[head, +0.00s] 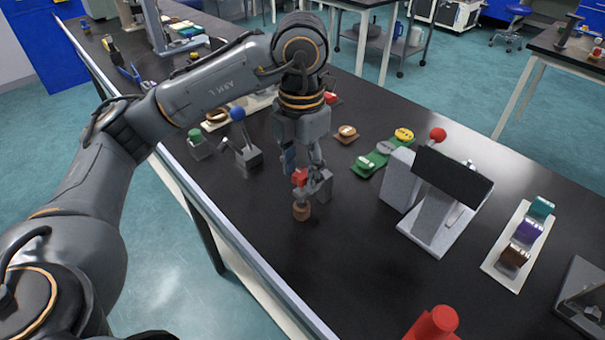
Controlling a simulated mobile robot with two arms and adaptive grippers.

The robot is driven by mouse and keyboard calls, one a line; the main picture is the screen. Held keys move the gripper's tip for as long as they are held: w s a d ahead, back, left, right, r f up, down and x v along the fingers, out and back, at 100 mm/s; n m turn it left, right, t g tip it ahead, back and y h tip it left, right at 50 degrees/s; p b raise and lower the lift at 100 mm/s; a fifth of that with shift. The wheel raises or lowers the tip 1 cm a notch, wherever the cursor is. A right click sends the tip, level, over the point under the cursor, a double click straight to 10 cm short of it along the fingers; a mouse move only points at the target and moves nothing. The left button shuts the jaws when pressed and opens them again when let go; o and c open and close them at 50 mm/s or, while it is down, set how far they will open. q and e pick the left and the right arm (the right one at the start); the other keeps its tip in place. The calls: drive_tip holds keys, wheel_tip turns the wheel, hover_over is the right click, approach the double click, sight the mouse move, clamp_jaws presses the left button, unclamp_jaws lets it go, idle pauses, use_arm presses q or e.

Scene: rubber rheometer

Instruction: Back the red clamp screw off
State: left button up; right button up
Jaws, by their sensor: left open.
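A small red block-like head (300,177), which looks like the red clamp screw, sits on a small grey clamp fixture (322,188) on the black bench. A brown cylinder (301,212) is at the fixture's near side. My left gripper (302,167) points down right above the red head, with its fingers apart on either side. I cannot tell whether a finger touches it. The fingers hide part of the fixture. My right gripper is out of view.
Behind the gripper are a blue-knobbed lever fixture (240,140) and a green-topped block (198,145). To the right stand a grey machine with a black panel (453,177), a green tray (368,165) and a white sample rack (497,268). The near bench is mostly clear, with a red cylinder (433,325).

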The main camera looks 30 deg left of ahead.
use_arm(q)
clamp_jaws()
drive_tip(key=n, duration=0.4)
drive_tip(key=shift+n+p, duration=0.3)
drive_tip(key=shift+n, duration=0.1)
drive_tip(key=n, duration=0.2)
drive_tip(key=shift+n+p, duration=0.3)
drive_tip(key=shift+n, duration=1)
